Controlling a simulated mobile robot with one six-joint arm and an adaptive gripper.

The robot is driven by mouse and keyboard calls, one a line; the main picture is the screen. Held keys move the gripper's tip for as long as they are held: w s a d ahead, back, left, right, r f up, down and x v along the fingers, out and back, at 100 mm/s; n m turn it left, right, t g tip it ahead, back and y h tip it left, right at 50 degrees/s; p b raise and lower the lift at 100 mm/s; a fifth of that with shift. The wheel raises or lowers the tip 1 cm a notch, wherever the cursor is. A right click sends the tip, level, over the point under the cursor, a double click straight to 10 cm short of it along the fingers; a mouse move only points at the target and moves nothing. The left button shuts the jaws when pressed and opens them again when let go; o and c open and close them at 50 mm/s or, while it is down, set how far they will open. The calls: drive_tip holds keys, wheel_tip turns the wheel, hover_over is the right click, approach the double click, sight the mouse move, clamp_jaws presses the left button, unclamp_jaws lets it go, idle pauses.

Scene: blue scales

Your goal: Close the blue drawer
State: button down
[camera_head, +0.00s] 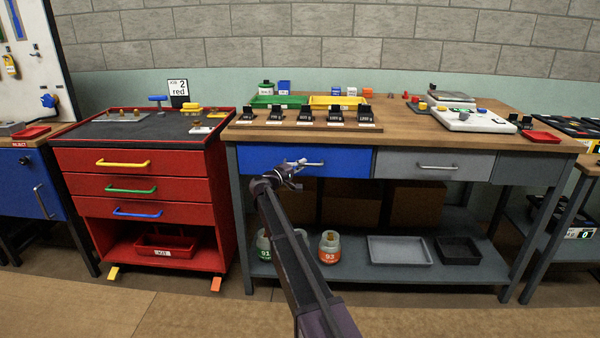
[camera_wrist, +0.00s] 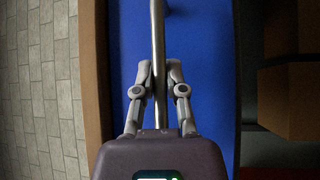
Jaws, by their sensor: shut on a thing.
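The blue drawer (camera_head: 345,163) is at the left of the workbench's front, under the wooden top. Its front looks about level with the grey drawer beside it; a small gap would be hard to see. Its silver bar handle (camera_head: 315,163) is partly hidden by my gripper (camera_head: 300,165). In the wrist view, the handle (camera_wrist: 158,25) runs between the two fingers of my gripper (camera_wrist: 159,70), which are shut on it. The blue drawer front (camera_wrist: 210,80) fills the background behind them.
The grey drawer (camera_head: 460,166) is right of the blue one. A red drawer cabinet (camera_head: 75,160) stands close to the left. The workbench top (camera_head: 400,122) carries weights, trays and scales. The lower shelf (camera_head: 400,277) holds jars, trays and boxes. The floor in front is clear.

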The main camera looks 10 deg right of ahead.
drive_tip(key=shift+w+d, duration=0.2)
drive_tip(key=shift+w, duration=0.3)
drive_tip(key=c, duration=0.7)
unclamp_jaws()
drive_tip(key=shift+w, duration=0.1)
drive_tip(key=shift+s, duration=0.2)
drive_tip(key=s+a, duration=0.3)
drive_tip(key=s, duration=0.6)
drive_tip(key=s+a, duration=0.3)
drive_tip(key=s, duration=0.7)
drive_tip(key=s+a, duration=0.3)
drive_tip(key=s, duration=0.7)
drive_tip(key=shift+a, duration=0.25)
